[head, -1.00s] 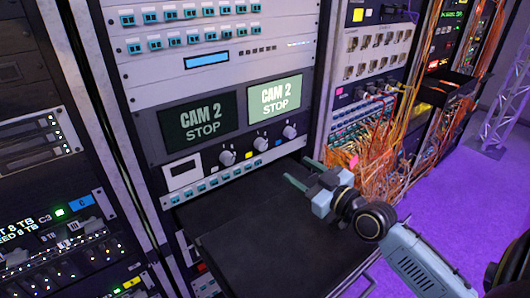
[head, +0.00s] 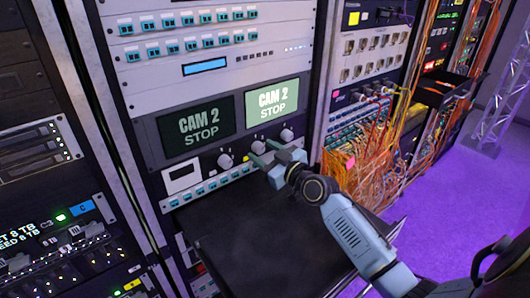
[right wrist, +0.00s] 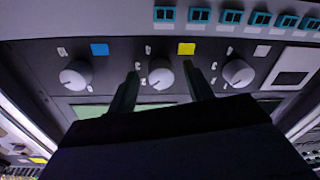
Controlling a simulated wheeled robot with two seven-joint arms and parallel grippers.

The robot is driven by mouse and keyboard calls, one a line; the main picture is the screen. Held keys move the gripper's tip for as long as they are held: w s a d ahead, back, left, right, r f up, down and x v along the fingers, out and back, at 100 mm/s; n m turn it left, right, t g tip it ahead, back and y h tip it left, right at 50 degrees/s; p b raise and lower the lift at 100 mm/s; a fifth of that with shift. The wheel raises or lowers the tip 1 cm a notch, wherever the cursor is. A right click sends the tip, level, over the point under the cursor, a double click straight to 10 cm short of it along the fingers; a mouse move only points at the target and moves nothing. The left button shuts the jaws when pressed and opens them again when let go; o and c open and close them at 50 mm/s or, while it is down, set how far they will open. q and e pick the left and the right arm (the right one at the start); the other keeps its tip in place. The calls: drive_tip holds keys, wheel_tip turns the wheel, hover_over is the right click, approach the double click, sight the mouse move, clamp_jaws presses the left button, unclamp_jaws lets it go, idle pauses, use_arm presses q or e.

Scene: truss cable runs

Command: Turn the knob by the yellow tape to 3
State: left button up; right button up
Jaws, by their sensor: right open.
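The middle knob (right wrist: 160,78) is a round light-grey dial on a dark panel below two screens. The yellow tape (right wrist: 186,48) is beside this knob, just up and to its right in the right wrist view. My right gripper (head: 262,153) is open at the panel, with a finger on each side of the middle knob in the right wrist view. I cannot tell if the fingers touch it. The knob also shows in the head view (head: 258,147). The small marks around it are too blurred to read. My left gripper is not in view.
A left knob (head: 225,160) and a right knob (head: 287,134) flank the middle one. Blue tape (right wrist: 99,49) marks the panel. A dark pull-out shelf (head: 260,230) juts out below. Orange cables (head: 365,150) hang in the rack to the right.

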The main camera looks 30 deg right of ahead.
drive_tip(key=c, duration=1)
drive_tip(key=shift+o, duration=0.2)
drive_tip(key=shift+m, duration=0.4)
drive_tip(key=m, duration=0.3)
drive_tip(key=shift+m, duration=0.4)
drive_tip(key=m, duration=0.5)
drive_tip(key=shift+a+p, duration=0.15)
drive_tip(key=shift+p, duration=0.25)
drive_tip(key=shift+m+t+h, duration=0.3)
drive_tip(key=o, duration=1)
drive_tip(key=shift+c, duration=0.2)
